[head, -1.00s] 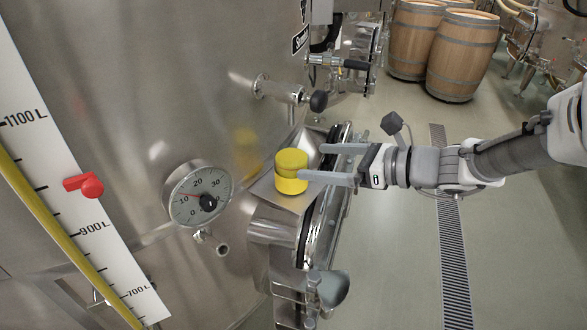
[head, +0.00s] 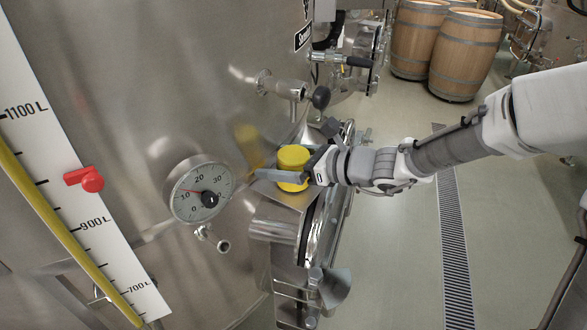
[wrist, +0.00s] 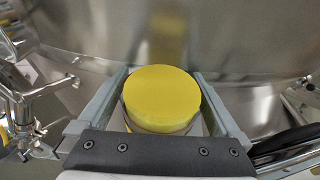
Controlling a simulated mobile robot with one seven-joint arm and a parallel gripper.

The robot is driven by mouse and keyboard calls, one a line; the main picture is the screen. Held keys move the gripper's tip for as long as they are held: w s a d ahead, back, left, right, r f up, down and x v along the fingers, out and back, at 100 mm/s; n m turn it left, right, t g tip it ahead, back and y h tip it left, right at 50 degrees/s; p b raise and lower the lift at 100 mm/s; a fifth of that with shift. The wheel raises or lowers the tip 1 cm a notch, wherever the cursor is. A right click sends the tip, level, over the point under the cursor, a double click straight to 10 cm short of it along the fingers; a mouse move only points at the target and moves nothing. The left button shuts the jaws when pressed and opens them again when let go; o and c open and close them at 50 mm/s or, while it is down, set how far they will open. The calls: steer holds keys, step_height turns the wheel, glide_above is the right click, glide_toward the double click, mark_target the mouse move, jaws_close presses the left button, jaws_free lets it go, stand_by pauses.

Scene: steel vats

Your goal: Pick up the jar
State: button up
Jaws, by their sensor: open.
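The jar (head: 292,158) has a yellow lid and yellow body and stands upright on a small steel ledge at the side of the vat. It also shows in the wrist view (wrist: 162,98), seen from above, between the two fingers. My gripper (head: 283,176) is open, with one finger on each side of the jar. In the wrist view my gripper (wrist: 160,80) has a visible gap beside the jar on the right; on the left the finger is very close. The lower part of the jar is partly hidden by a finger in the head view.
The steel vat wall (head: 150,90) stands close behind the jar, with a dial gauge (head: 200,190) to its left. A valve with a black knob (head: 320,97) sticks out above. Wooden barrels (head: 465,52) stand far back. The floor at right is open.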

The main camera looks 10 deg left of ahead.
steer(key=shift+c, duration=0.2)
jaws_close()
steer(key=shift+r, duration=0.2)
steer(key=shift+r, duration=0.5)
steer(key=shift+s+d, duration=1.15)
steer(key=shift+d, duration=3.1)
steer(key=shift+s+d, duration=1.15)
steer(key=shift+d, duration=3.1)
steer(key=w+d+f+m+t+h, duration=0.1)
steer(key=w+d+f, duration=0.3)
steer(key=f, duration=0.5)
steer(key=w+d+f+m+t+h, duration=0.1)
steer(key=w+d+f+m+t, duration=0.2)
steer(key=d+f, duration=0.5)
steer(key=shift+w+d+f+t, duration=0.3)
steer(key=shift+w+f, duration=0.2)
steer(key=shift+f, duration=0.1)
